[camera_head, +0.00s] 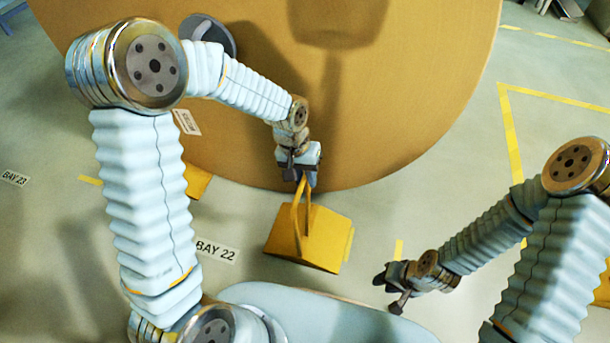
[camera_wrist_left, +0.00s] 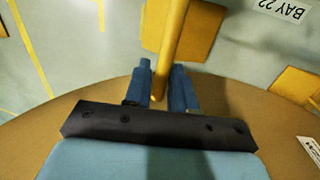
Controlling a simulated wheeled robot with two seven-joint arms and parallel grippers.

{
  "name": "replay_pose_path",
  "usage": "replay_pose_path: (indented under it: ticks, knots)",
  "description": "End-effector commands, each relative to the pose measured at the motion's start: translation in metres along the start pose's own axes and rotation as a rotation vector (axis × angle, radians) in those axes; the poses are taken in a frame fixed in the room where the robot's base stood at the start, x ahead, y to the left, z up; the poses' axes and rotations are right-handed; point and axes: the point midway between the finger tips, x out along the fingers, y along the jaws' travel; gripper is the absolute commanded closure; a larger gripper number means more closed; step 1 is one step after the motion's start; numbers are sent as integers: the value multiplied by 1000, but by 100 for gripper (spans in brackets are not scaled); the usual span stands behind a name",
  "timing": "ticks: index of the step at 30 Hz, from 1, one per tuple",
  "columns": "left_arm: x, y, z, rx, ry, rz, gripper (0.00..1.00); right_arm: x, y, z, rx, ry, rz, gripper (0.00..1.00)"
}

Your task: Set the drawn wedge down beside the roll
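The large brown kraft roll (camera_head: 420,80) fills the upper middle of the head view, and its edge also shows in the left wrist view (camera_wrist_left: 245,125). My left gripper (camera_head: 306,180) is in front of the roll's lower edge, shut on the handle of a yellow wedge (camera_head: 308,238). In the left wrist view the handle passes between the blue fingers (camera_wrist_left: 166,85), with the wedge (camera_wrist_left: 203,30) beyond. I cannot tell whether the wedge touches the floor. A second yellow wedge (camera_head: 197,180) is by the roll, partly hidden by my left arm. My right gripper (camera_head: 388,290) is open and empty, low right.
A grey rounded part (camera_head: 208,34) shows at the roll, partly behind my arm. Floor labels include BAY 22 (camera_head: 216,251) and BAY 23 (camera_head: 14,178). Yellow floor lines (camera_head: 510,125) run at right. The floor between the held wedge and those lines looks clear.

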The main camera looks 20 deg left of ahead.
Motion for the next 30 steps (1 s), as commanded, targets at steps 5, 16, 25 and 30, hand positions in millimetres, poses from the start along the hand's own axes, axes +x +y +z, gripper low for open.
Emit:
replay_pose_path:
  ticks: [5,16,25,30]
  knots:
    - [0,0,0,0,-1,0,51,0,0,0,0,0,0,68]
    - [-6,0,0,-1,-2,-1,51,-3,2,-1,3,4,3,68]
    - [-76,0,0,-1,2,0,51,-12,-5,0,-1,-1,-1,68]
    - [-113,0,0,0,2,0,51,-15,-8,1,-3,-4,-3,68]
